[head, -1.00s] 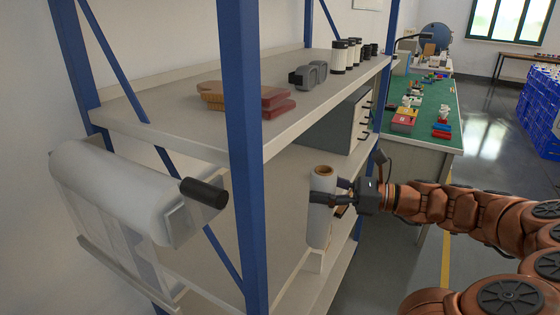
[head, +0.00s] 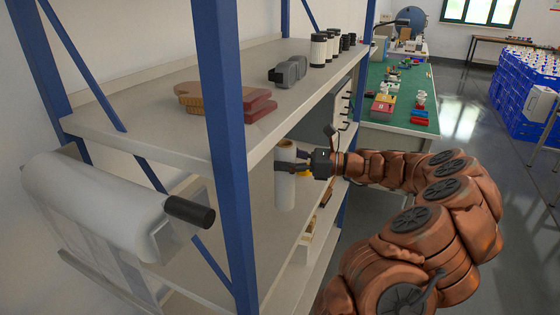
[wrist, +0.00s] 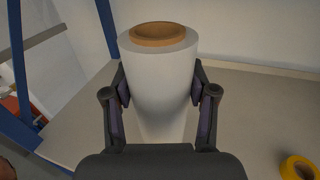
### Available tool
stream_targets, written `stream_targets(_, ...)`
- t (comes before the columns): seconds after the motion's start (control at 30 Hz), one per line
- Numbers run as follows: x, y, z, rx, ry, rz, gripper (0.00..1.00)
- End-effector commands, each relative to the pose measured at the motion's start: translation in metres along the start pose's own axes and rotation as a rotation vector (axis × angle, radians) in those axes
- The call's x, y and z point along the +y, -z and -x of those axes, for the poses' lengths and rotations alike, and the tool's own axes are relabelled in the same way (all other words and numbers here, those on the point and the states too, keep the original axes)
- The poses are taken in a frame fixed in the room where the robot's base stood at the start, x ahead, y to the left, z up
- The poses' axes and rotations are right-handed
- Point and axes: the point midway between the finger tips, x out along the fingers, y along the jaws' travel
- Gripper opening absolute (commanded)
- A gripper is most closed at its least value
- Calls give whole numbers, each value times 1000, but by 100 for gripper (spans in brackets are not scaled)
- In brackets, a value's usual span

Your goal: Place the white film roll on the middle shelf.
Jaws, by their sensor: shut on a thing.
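The white film roll (head: 285,192) is upright, with a brown core showing at its top in the wrist view (wrist: 158,34). My gripper (head: 288,167) is shut around the roll's upper part, one finger on each side in the wrist view (wrist: 160,88). In the head view the roll overlaps the middle shelf (head: 215,240), below the top shelf's front edge. The shelf's bare surface also shows behind the roll in the wrist view (wrist: 245,112). The roll's lower end is hidden in the wrist view, and I cannot tell whether it touches the shelf.
A blue post (head: 222,150) stands left of the roll. The top shelf (head: 150,110) is above, carrying red-brown pads (head: 225,100), a grey clamp-like part (head: 288,70) and several cylinders. A yellow ring (wrist: 298,168) lies at the wrist view's lower right. A large wrapped roll (head: 95,200) hangs at left.

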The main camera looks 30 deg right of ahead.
Motion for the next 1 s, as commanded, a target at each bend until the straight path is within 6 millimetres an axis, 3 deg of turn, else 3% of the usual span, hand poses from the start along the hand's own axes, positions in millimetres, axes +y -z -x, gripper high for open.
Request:
stream_targets(0.2,-29,2,-13,2,2,-1,0)
stream_targets(0.33,-36,3,-18,-1,-1,-2,0)
stream_targets(0.53,-40,7,-19,-2,-1,-2,0)
stream_targets(0.83,-40,36,-19,-2,0,-2,0)
stream_targets(1.0,-40,39,-19,-2,0,0,0)
